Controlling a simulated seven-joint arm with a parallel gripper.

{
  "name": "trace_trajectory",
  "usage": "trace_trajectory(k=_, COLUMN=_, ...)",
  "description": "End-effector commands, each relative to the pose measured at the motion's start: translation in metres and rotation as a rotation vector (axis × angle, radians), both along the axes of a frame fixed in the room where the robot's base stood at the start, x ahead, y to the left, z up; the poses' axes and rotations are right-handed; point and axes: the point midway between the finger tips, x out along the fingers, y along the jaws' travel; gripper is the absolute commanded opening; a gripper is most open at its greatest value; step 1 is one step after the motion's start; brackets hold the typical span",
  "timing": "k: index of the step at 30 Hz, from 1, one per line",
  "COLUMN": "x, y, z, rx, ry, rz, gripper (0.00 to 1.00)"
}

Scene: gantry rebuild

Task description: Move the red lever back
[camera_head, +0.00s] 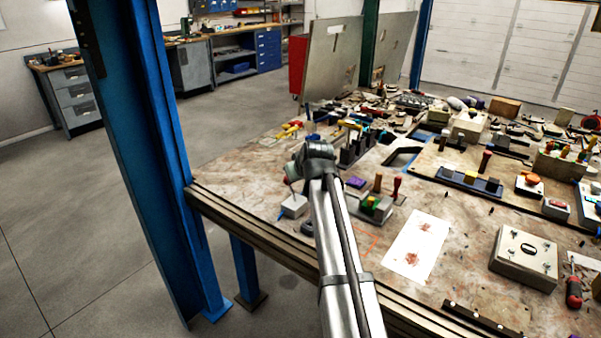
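A small white box (294,206) stands near the table's left edge, with a thin lever with a small red tip (287,180) rising from it. A taller red handle (397,187) stands upright on a green-and-grey block to the right of my arm, beside a brown one. I cannot tell which of these is the red lever. My gripper (299,163), at the arm's far end, is just above and right of the small red tip. Its fingers are too small and dark to show whether they are open or touch the lever.
The worn table (270,165) is crowded with tools and parts toward the back. A white stained sheet (415,245) and a grey box (525,257) lie at right. A blue post (155,150) stands by the left edge. Bare tabletop lies left of the white box.

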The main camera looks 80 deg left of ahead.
Motion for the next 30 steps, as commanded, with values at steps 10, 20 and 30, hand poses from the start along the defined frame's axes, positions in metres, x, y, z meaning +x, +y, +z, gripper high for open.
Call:
trace_trajectory(k=10, x=-0.0029, y=-0.0024, z=-0.0014, rx=0.000, ry=0.001, rz=-0.001, gripper=0.00)
trace_trajectory(k=20, x=-0.0027, y=-0.0021, z=-0.0013, rx=-0.001, ry=0.002, rz=-0.001, gripper=0.00)
trace_trajectory(k=30, x=0.0040, y=0.0048, z=-0.0066, rx=-0.003, ry=0.001, rz=-0.002, gripper=0.00)
